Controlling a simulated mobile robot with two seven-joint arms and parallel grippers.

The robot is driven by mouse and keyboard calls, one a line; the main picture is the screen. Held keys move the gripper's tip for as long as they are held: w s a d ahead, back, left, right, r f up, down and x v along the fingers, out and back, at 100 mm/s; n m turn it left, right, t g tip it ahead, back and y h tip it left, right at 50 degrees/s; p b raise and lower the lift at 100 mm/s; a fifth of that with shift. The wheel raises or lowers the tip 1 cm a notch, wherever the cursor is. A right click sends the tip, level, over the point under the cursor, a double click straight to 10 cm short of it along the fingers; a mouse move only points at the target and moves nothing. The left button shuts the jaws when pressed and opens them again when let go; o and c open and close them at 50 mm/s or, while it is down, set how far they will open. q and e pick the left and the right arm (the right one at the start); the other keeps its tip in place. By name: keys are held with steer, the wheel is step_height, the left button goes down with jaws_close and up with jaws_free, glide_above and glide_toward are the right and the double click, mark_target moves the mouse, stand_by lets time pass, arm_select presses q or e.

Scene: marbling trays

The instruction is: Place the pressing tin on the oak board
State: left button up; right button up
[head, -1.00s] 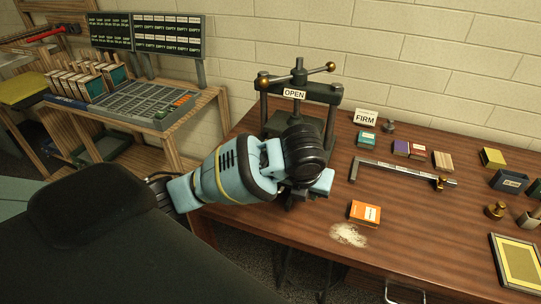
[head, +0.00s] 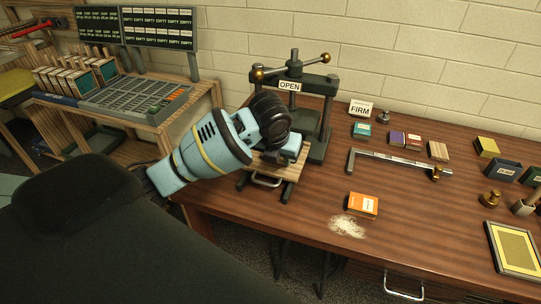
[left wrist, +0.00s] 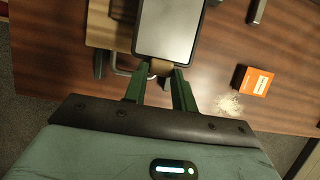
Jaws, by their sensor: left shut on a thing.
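My left gripper (left wrist: 161,72) is shut on that tab. In the head view my left gripper (head: 284,158) is in front of the press, over the oak board, and mostly hides the tin. The oak board (head: 272,186) is pale wood with a metal handle at its front. It also shows in the left wrist view (left wrist: 103,30), left of the tin and partly covered by it. I cannot tell whether tin and board touch. My right gripper is out of view.
The dark press (head: 316,125) with an OPEN sign stands behind the board. An orange box (head: 362,205) and white powder (head: 347,227) lie to the right. A metal square (head: 400,160) and several small boxes are farther right. Table between them is clear.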

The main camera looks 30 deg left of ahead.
arm_select(q)
glide_toward(273, 165)
steer(key=shift+w+a+f, duration=0.1)
steer(key=shift+w+a, duration=0.1)
steer(key=shift+w, duration=0.25)
steer(key=shift+w+a+f, duration=0.1)
steer(key=shift+w+a, duration=0.1)
steer(key=shift+w, duration=0.25)
steer(key=shift+f, duration=1.7)
steer(key=shift+f, duration=0.2)
steer(key=o, duration=1)
steer(key=shift+r, duration=0.1)
steer(key=v, duration=1.2)
